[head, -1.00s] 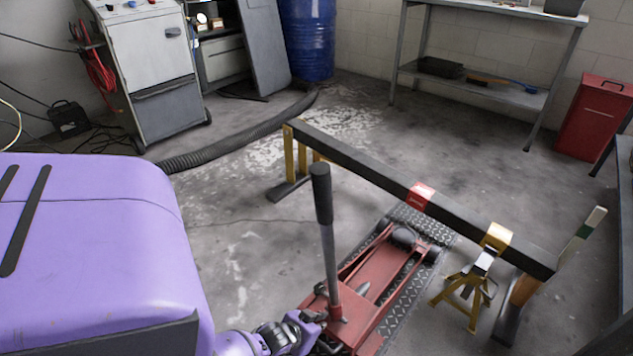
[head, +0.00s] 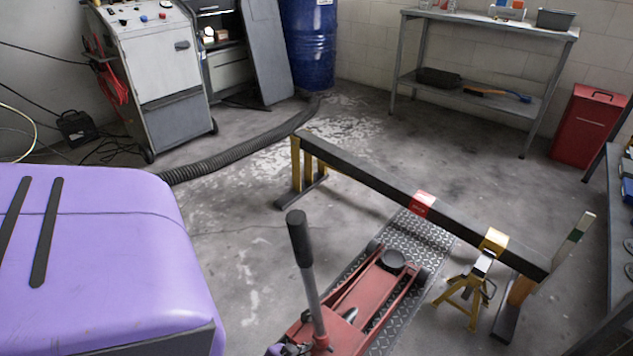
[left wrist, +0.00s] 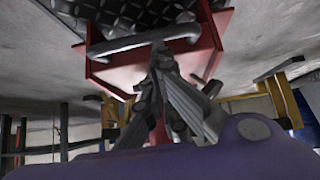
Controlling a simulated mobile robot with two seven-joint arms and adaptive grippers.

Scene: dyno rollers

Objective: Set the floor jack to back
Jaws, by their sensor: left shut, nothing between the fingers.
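The red floor jack (head: 352,318) sits on a diamond-tread plate (head: 426,233). Its round dark saddle (head: 393,262) is short of the dark beam's red mark (head: 423,204), on the near side. Its handle (head: 300,240) has a black grip and leans up to the left. My left gripper (head: 289,351) is at the jack's near end, mostly cut off by the bottom edge. In the left wrist view the closed left fingers (left wrist: 160,60) reach the grey bar (left wrist: 145,43) on the jack's red end (left wrist: 192,62); whether they touch it is unclear. My right gripper is out of view.
The beam (head: 375,180) crosses above the plate on yellow-legged supports. A yellow jack stand (head: 468,298) is right of the jack. A black hose (head: 235,149) lies behind on the left. A workbench (head: 480,24) and red cabinet (head: 590,125) stand at the back. Floor left of the jack is clear.

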